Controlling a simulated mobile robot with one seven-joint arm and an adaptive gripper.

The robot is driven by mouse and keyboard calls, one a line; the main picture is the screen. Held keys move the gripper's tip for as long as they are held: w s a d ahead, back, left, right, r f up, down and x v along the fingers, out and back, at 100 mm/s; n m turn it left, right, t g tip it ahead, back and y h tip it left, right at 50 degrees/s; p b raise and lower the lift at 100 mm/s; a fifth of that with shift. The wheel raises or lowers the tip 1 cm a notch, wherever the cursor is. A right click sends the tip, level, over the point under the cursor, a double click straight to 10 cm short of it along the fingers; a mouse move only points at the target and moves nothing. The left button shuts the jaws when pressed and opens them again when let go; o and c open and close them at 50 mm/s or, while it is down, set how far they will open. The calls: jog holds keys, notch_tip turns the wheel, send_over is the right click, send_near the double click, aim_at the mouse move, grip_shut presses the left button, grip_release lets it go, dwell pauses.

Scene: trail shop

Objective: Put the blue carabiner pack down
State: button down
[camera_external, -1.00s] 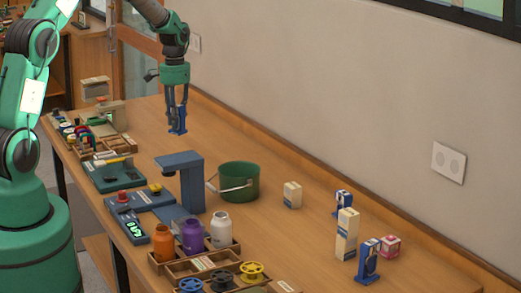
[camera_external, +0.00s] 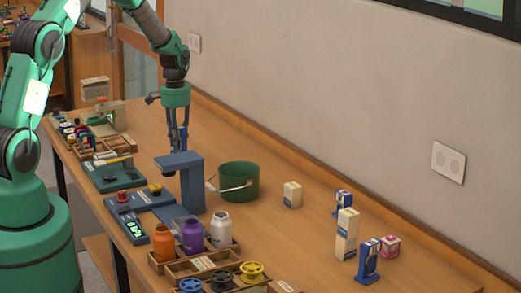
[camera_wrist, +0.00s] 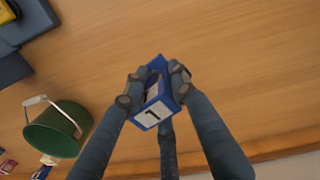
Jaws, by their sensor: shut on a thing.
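My gripper (camera_wrist: 156,86) is shut on the blue carabiner pack (camera_wrist: 152,115), which has a blue frame and a white label with a dark mark. The wrist view shows the pack between the fingertips, tilted, with wooden table around it. In the external view my gripper (camera_external: 178,142) points down just behind the blue stand (camera_external: 193,187). I cannot tell whether the pack touches the table. Two similar blue packs stand at the right of the table, one in front (camera_external: 368,262) and one farther back (camera_external: 342,202).
A green bucket (camera_external: 241,181) with a handle is right of the stand. White boxes (camera_external: 292,194) and a pink box (camera_external: 390,246) stand farther right. Bottles (camera_external: 192,236) and wooden trays (camera_external: 185,268) fill the front. The table (camera_external: 147,128) is bare behind the stand, toward the wall.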

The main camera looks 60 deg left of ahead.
jog(key=w+a, duration=0.2)
jog(key=w, duration=0.2)
jog(key=w+a+f+b, duration=0.1)
jog(key=w+a, duration=0.2)
jog(key=w, duration=0.2)
jog(key=w+a, duration=0.3)
jog(key=w, duration=0.1)
jog(key=shift+w+f, duration=0.2)
jog(key=shift+w, duration=0.15)
jog(key=shift+f+b, duration=0.65)
jog(key=shift+f, duration=1.15)
jog(key=c, duration=1.4)
grip_release()
jog(key=shift+f, duration=0.1)
jog(key=shift+r, duration=0.2)
notch_tip(320, 180, up, 12)
jog(key=p, duration=0.2)
